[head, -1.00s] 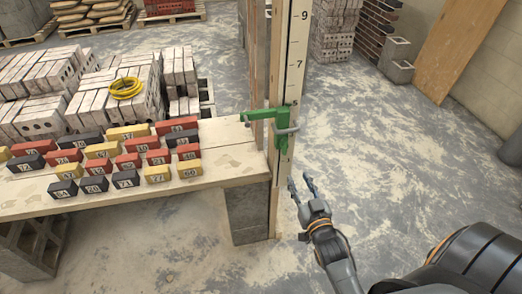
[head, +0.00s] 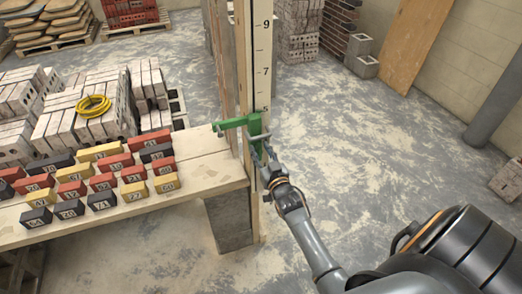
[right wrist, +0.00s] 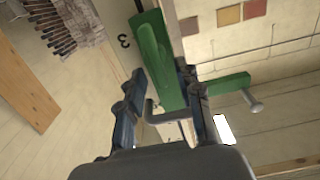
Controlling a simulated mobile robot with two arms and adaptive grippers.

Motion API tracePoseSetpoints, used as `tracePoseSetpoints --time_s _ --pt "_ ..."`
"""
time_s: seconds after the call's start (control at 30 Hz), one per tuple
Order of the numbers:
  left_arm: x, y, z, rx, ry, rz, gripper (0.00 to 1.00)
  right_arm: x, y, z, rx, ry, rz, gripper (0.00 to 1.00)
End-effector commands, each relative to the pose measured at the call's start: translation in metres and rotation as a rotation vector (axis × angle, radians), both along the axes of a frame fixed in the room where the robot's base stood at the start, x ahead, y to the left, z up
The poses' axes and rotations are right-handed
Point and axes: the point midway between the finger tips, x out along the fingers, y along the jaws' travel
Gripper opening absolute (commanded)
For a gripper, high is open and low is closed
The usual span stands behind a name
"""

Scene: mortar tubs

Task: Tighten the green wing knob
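The green clamp (head: 254,127) sits on the upright numbered wooden rod (head: 262,66), just below the 5. Its wing knob appears as a grey bent bar (head: 260,137) on the clamp's near side; only the clamp itself looks green. My right gripper (head: 268,157) is right below and in front of the knob. In the right wrist view the two fingers (right wrist: 158,88) stand apart, with the grey bar (right wrist: 165,118) between them and the green body (right wrist: 156,48) beyond. I cannot tell whether either finger touches the bar. My left gripper is not in view.
A plank bench (head: 202,160) left of the rod carries rows of numbered red, yellow and black blocks (head: 103,182). Behind it are stacked pale bricks (head: 60,130) with a yellow coil (head: 93,106).

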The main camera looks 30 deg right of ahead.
Motion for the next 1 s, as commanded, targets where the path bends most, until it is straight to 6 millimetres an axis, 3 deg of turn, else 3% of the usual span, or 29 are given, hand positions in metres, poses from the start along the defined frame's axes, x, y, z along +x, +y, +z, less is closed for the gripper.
tracePoseSetpoints --time_s 0.3,0.5,1.0 --pt "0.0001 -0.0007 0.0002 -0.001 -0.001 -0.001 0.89 0.0029 -0.0007 -0.0003 0.0 0.0 0.0 0.35" --pt "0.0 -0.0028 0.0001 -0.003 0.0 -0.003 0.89 0.0027 -0.0007 -0.0002 0.0 0.0 0.0 0.0" --pt "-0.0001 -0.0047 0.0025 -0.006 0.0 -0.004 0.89 0.002 -0.0022 -0.0007 0.07 -0.014 0.0 0.0"
